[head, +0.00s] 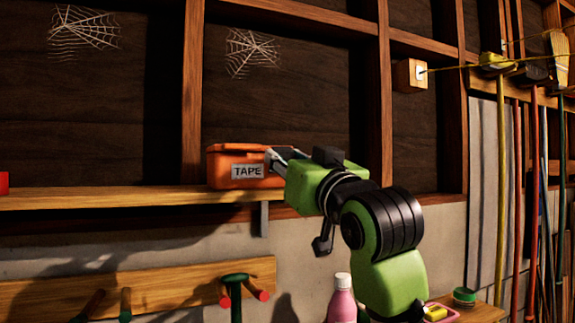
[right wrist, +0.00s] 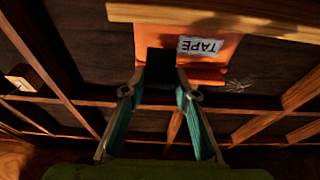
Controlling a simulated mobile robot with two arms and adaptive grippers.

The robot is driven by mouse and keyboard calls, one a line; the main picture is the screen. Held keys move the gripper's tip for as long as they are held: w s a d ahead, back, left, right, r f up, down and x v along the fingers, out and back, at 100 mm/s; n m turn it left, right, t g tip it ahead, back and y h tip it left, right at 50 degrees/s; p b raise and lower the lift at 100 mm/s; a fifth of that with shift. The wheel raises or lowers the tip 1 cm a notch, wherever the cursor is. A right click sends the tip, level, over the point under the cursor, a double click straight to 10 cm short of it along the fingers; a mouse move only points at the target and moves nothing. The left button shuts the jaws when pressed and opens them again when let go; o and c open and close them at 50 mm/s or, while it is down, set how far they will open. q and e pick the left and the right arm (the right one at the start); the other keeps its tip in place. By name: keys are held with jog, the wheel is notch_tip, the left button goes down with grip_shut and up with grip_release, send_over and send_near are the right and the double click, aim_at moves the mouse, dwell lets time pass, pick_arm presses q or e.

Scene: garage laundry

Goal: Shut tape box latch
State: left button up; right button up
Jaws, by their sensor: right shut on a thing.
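The orange tape box (head: 228,163) sits on the wooden shelf, with a grey TAPE label (head: 247,171) on its front. My right gripper (head: 276,160) is at the right part of the box front and hides that part in the head view. The right wrist view, which is upside down, shows the box (right wrist: 216,72) and the two fingertips on either side of a dark latch (right wrist: 160,62). The gripper is shut on this latch. I cannot tell whether the lid is fully down. My left gripper is not in view.
The wooden shelf (head: 110,198) has free room left of the box. Below it is a peg rail (head: 170,292). A pink bottle (head: 341,300) stands on a lower surface near my arm. Long-handled tools (head: 501,180) hang at the right.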

jog(key=shift+w+r+g, duration=0.1)
jog(key=shift+r+g, duration=0.15)
jog(key=shift+g, duration=0.25)
jog(key=o, duration=1.1)
jog(key=v, duration=1.2)
jog(key=shift+a+r, duration=0.1)
jog(key=shift+r, duration=0.1)
